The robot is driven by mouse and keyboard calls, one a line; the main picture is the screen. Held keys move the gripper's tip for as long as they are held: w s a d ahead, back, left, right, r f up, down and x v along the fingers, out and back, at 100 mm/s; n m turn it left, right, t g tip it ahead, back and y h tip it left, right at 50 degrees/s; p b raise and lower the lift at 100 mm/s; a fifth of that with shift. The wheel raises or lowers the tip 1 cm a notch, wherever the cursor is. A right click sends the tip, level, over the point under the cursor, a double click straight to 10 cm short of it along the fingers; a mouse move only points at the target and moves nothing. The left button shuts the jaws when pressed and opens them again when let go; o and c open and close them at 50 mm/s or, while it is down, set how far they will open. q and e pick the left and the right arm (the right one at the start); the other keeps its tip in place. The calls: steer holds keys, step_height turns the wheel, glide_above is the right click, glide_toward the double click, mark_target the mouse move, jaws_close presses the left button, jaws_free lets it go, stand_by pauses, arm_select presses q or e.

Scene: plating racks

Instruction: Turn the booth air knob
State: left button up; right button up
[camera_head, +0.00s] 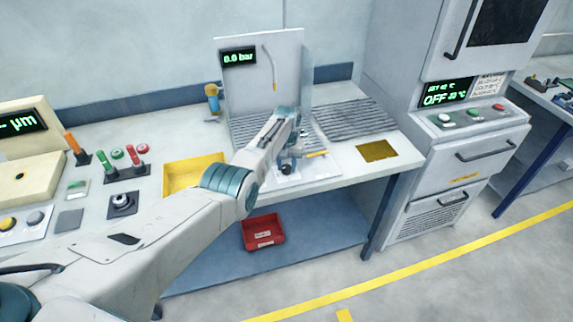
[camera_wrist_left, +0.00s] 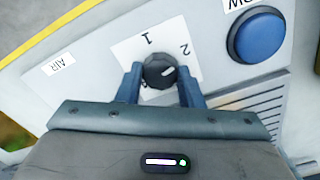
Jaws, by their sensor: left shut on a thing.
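The black round booth air knob (camera_wrist_left: 157,74) sits on a white dial plate in the left wrist view. The figures 1 and 2 show on the plate; other marks near the knob are partly covered. The knob's white pointer mark lies on the side toward the 2. My left gripper (camera_wrist_left: 160,80) is shut on the knob, one blue finger on each side. A white label reading AIR (camera_wrist_left: 60,64) is on the panel to the left. My right gripper is not in view.
A blue button (camera_wrist_left: 258,36) stands close to the knob. The booth's display (camera_head: 238,58) reads 0.0 bar. A yellow tray (camera_head: 194,164) lies left of my arm, and a red bin (camera_head: 262,236) sits on the shelf below. An oven-like cabinet (camera_head: 455,130) stands at right.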

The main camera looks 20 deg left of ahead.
mark_target(286, 167)
arm_select(q)
steer(key=shift+r, duration=0.1)
stand_by(0.3)
steer(key=o, duration=1)
steer(key=shift+r, duration=0.35)
step_height(286, 167, up, 10)
steer(key=b, duration=0.1)
steer(key=shift+b, duration=0.35)
steer(key=shift+f, duration=0.1)
